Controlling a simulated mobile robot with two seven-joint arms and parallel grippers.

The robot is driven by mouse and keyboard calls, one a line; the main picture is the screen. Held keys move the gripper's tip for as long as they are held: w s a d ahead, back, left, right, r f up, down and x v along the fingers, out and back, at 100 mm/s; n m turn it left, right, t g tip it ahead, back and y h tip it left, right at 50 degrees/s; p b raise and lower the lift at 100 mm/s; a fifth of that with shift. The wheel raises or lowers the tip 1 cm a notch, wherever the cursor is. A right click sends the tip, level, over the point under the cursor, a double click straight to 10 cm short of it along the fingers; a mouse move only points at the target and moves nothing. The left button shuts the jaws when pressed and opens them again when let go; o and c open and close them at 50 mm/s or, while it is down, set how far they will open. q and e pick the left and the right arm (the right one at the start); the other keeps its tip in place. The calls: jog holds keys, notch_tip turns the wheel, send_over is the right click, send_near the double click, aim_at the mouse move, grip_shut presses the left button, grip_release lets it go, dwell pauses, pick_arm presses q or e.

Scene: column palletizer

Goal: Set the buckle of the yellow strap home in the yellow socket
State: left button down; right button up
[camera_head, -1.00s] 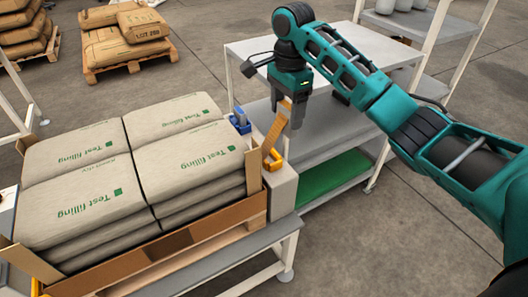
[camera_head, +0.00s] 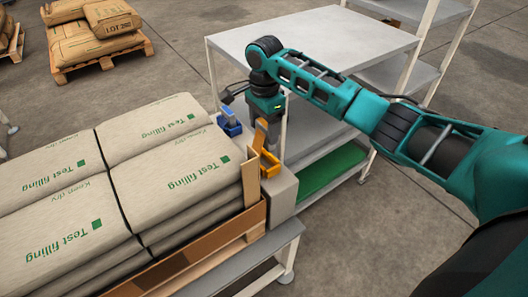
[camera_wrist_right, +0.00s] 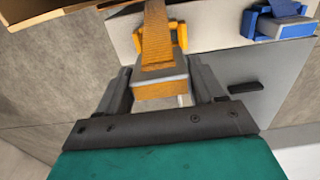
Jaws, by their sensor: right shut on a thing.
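My right gripper (camera_head: 267,112) is shut on the metal-framed buckle (camera_wrist_right: 160,86) of the yellow strap (camera_wrist_right: 155,30). The strap also shows in the head view (camera_head: 259,138), running down from the gripper beside the sack stack. The yellow socket (camera_head: 269,166) sits on a pale block at the stack's corner, below the gripper. In the right wrist view the socket (camera_wrist_right: 181,35) shows partly behind the strap, beyond the buckle. The buckle is apart from the socket. My left gripper is not in view.
A blue socket with a blue strap end (camera_head: 229,122) is close to the left of my right gripper. Stacked sacks (camera_head: 175,155) stand behind a cardboard edge (camera_head: 225,245). A grey shelf table (camera_head: 310,38) stands behind the arm.

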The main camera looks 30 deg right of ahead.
aim_at(264, 123)
notch_tip(264, 123, down, 3)
jog(key=shift+f, duration=0.2)
jog(key=shift+f+b, duration=0.3)
jog(key=shift+f, duration=0.2)
notch_tip(264, 123, down, 4)
jog(key=shift+b, duration=0.5)
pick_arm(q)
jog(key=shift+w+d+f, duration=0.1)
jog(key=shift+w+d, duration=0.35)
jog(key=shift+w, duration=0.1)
pick_arm(e)
jog(key=shift+f, duration=0.1)
jog(key=o, duration=1.1)
pick_arm(q)
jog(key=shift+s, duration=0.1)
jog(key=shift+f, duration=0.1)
jog(key=p, duration=0.1)
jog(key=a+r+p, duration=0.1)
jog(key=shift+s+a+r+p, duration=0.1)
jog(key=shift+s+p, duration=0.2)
pick_arm(e)
notch_tip(264, 123, up, 12)
jog(key=shift+r, duration=0.15)
